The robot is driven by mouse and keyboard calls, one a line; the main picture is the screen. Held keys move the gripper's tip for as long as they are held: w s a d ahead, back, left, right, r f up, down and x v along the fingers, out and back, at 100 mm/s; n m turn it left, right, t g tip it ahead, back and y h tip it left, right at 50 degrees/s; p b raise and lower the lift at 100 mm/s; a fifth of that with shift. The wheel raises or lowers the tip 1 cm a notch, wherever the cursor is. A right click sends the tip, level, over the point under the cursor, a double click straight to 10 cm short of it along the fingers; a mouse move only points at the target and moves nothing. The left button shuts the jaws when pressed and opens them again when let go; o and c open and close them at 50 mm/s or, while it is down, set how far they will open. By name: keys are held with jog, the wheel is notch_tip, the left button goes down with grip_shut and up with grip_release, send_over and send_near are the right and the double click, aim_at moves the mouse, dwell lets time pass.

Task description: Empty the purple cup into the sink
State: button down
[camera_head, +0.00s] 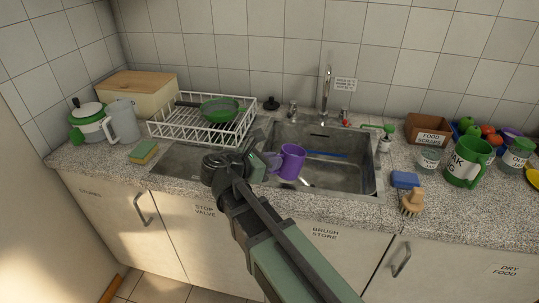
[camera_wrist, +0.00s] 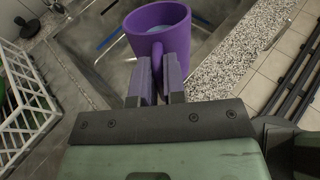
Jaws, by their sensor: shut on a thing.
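The purple cup (camera_head: 291,162) is held over the left part of the sink (camera_head: 345,180). It looks roughly upright in the head view. In the wrist view the purple cup (camera_wrist: 160,30) shows its open rim, with pale bluish liquid inside. My gripper (camera_wrist: 158,82) is shut on the cup's handle, with one finger on each side. In the head view my gripper (camera_head: 262,163) reaches in from the front left of the cup. The cup's underside is hidden in the wrist view.
The faucet (camera_head: 326,95) rises behind the basin. A blue sponge (camera_head: 405,180) and a brush (camera_head: 411,203) lie at the right. A blue stick (camera_head: 327,154) lies in the sink.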

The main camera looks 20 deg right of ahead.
aim_at(287, 145)
jog(key=r+p, duration=0.1)
jog(key=d+r+y+p, duration=0.1)
jog(key=p, duration=0.1)
jog(key=d+r+g+y+p, duration=0.1)
jog(key=p, duration=0.1)
jog(key=shift+w, duration=0.3)
jog(key=d+y+p, duration=0.1)
jog(key=y+p, duration=0.1)
jog(key=w+d+y+p, duration=0.1)
jog(key=p, duration=0.1)
jog(key=shift+d+r+g, duration=0.25)
jog(key=shift+d+g, duration=0.05)
jog(key=shift+g, duration=0.1)
jog(key=y+p, duration=0.1)
jog(key=d+y+p, duration=0.1)
jog(key=p, duration=0.1)
jog(key=d+r+g+y+p, duration=0.1)
jog(key=shift+w, duration=0.3)
